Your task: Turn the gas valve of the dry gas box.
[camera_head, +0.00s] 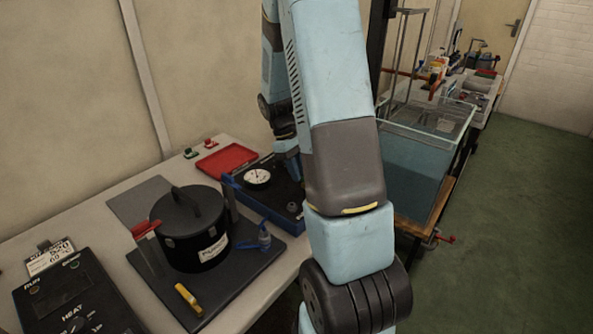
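A dark box with blue edges and a round white gauge (257,177) stands on the bench, left of my arm. It looks like the dry gas box (280,205). Its right part is hidden behind my arm, and I cannot make out a gas valve on it for sure. My arm rises through the middle of the picture and bends down behind itself towards the box. The end of my arm, with my gripper (288,152), is at the back of the box. Its fingers are too hidden to tell whether they are open or touch anything.
A black lidded pot (190,228) stands on a dark mat (235,275), with a small blue part (264,236) and a yellow piece (188,298) nearby. A heater panel (70,300) is front left. A red tray (226,159) lies behind. A glass tank (425,150) stands right.

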